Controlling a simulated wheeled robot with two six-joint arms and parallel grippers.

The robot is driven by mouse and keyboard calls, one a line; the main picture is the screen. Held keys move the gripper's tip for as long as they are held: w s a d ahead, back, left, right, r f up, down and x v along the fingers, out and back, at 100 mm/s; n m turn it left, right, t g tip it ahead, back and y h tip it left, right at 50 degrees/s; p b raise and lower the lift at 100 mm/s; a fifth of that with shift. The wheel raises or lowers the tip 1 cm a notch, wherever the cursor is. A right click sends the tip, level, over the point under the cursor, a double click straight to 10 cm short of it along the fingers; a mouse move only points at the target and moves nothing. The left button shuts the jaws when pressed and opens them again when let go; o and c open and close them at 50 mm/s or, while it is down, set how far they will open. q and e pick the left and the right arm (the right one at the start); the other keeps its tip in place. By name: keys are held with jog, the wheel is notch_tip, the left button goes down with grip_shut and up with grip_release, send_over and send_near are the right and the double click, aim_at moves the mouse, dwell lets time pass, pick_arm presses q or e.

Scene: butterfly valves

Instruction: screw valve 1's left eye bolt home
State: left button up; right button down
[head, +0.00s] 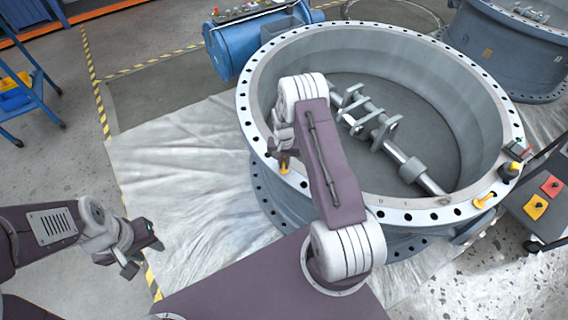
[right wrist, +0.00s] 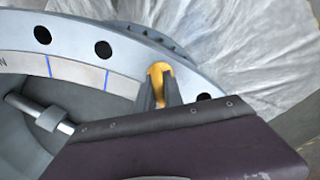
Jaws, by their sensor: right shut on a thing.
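Valve 1 (head: 251,95) is the big grey ring with a drilled white flange in the middle of the head view. The flange (right wrist: 75,35) also crosses the right wrist view. The yellow left eye bolt (head: 284,168) stands at the flange's left side. My right gripper (head: 282,158) is over it. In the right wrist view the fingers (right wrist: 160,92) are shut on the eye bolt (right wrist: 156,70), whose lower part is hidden. My left gripper (head: 143,250) is open and empty over the floor at lower left, apart from the valve.
Another yellow eye bolt (head: 484,201) stands on the flange's right side. A dark cart (head: 545,200) with red and yellow boxes stands at right. A blue cylinder (head: 228,50) lies behind the valve. A shaft (head: 385,135) spans the ring. The sheet (head: 180,170) left of the valve is clear.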

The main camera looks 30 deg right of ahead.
jog(key=m, duration=0.6)
jog(key=shift+w, duration=0.1)
jog(key=m, duration=0.6)
jog(key=shift+m+b, duration=0.3)
jog(key=shift+b, duration=0.1)
jog(key=m, duration=0.6)
jog(key=shift+w, duration=0.1)
jog(key=m, duration=0.6)
jog(key=shift+r+m, duration=0.1)
jog(key=shift+m, duration=0.3)
jog(key=c, duration=1.5)
grip_release()
jog(key=shift+o, duration=0.2)
